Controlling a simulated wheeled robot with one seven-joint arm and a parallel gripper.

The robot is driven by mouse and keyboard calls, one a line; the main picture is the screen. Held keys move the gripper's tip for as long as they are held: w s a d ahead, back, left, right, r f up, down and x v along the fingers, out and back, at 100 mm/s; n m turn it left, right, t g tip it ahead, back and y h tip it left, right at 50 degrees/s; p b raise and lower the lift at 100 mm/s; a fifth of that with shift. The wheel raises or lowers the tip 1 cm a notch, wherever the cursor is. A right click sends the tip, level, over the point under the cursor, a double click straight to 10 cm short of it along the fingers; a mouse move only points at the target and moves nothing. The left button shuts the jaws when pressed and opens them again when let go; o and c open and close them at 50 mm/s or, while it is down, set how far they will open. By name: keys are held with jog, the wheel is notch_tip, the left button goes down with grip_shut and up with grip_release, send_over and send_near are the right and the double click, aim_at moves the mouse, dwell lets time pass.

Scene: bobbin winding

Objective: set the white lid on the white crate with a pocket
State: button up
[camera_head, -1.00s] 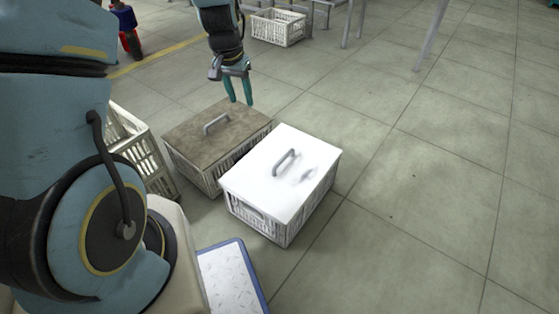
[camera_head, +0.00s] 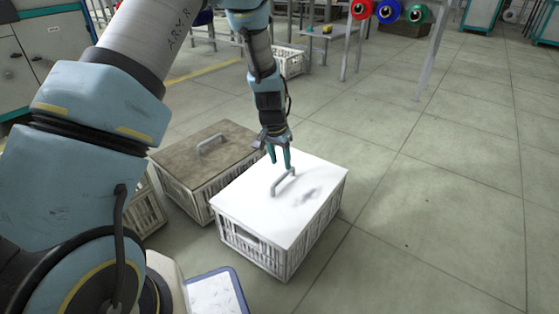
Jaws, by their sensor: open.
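The white lid (camera_head: 258,216) lies flat on top of the white crate (camera_head: 260,250) on the floor, and appears to cover it. The lid's grey bar handle (camera_head: 284,181) stands up from it, with a faint grey mark to its right. I cannot make out a pocket on the crate. My gripper (camera_head: 281,163) points down, open and empty, just behind and above the handle. From this view I cannot tell the exact gap between fingertips and handle.
A crate with a brown lid (camera_head: 180,158) stands close at the left. Another white crate (camera_head: 150,212) is partly hidden behind my arm. A blue-edged tray (camera_head: 236,284) lies in front. A crate (camera_head: 290,62) stands by the far bench. Floor at the right is clear.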

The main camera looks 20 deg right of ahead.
aim_at(283, 176)
jog(key=f+b, duration=0.1)
jog(key=f, duration=0.1)
jog(key=shift+w+d+f+b, duration=0.15)
jog(key=shift+d+f+b, duration=0.05)
jog(key=shift+f+b, duration=0.2)
jog(key=shift+w+d+f+b, duration=0.1)
jog(key=shift+d+f+b, duration=0.15)
jog(key=shift+f, duration=0.65)
jog(key=shift+w+d+f+b, duration=0.1)
jog(key=shift+f+b, duration=0.2)
jog(key=shift+f, duration=0.6)
jog(key=shift+c, duration=0.2)
grip_shut()
notch_tip(283, 176, up, 5)
jog(key=p, duration=0.4)
jog(key=shift+r+p, duration=0.15)
jog(key=shift+p, duration=0.2)
